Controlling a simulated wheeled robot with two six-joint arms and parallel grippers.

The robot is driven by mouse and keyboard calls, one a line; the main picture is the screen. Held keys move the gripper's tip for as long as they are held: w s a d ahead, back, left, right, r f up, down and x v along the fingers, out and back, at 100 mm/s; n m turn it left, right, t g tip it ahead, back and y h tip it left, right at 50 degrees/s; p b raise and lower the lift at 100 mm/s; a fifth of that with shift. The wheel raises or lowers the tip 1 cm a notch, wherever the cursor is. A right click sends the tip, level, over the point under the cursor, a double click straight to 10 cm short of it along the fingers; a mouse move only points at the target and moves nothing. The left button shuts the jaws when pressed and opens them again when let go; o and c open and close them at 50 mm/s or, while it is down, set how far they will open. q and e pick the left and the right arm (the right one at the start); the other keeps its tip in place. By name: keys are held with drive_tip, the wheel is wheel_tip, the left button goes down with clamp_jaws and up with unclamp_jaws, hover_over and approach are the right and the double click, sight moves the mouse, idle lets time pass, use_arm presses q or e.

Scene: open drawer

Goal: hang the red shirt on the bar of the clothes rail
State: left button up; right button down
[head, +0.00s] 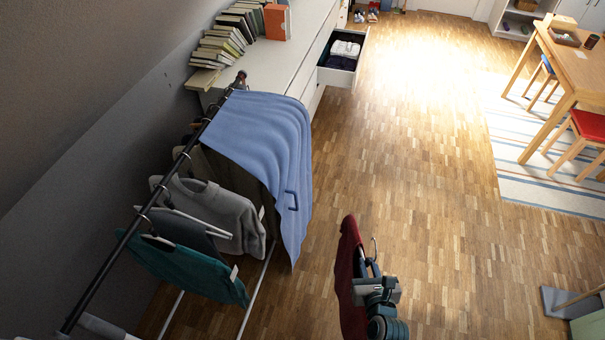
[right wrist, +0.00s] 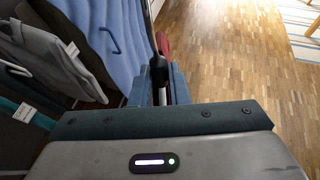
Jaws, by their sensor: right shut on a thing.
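The red shirt (head: 348,275) hangs from a hanger in my right gripper (head: 371,270), above the floor at lower centre in the head view. My right gripper is shut on it near its top; the hanger's metal hook stands free above. In the right wrist view a small part of the red shirt (right wrist: 163,42) shows behind the fingertips (right wrist: 160,78). The clothes rail's dark bar (head: 119,250) runs slanting at the left, apart from the shirt and to the left of it. My left gripper is not in view.
A blue cloth (head: 265,135) drapes over the bar's far end. A grey sweater (head: 215,210) and a teal garment (head: 185,268) hang nearer. Behind stand a white dresser (head: 270,65) with books and an open drawer (head: 341,75). Wooden floor is clear at centre; a table (head: 575,62) stands right.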

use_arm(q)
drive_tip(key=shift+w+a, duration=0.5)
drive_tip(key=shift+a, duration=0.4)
